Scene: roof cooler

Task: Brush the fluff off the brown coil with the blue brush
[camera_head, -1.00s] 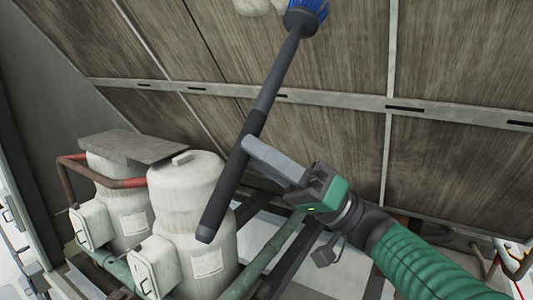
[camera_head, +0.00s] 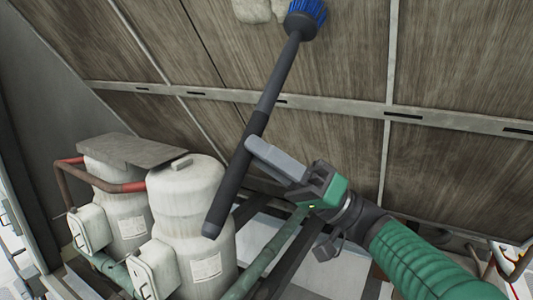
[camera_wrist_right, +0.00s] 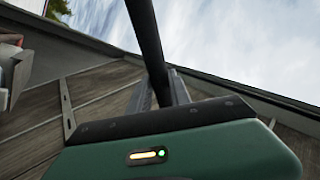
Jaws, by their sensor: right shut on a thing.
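The blue brush (camera_head: 306,14) has blue bristles and a long dark handle, and stands tilted with its head at the top of the head view. My right gripper (camera_head: 254,150) is shut on the handle around its lower middle. The handle also shows between the fingers in the right wrist view (camera_wrist_right: 147,45). The brown coil (camera_head: 330,75) is the large slanted panelled surface behind the brush. Pale fluff (camera_head: 255,10) lies on it at the top edge, just left of the bristles. I cannot tell whether bristles and fluff touch. My left gripper is not in view.
Two white tanks (camera_head: 188,205) with boxes and a red-brown pipe (camera_head: 100,180) stand at lower left, near the handle's lower end. A metal rail (camera_head: 445,120) crosses the coil. Green pipes and dark beams lie below my right gripper.

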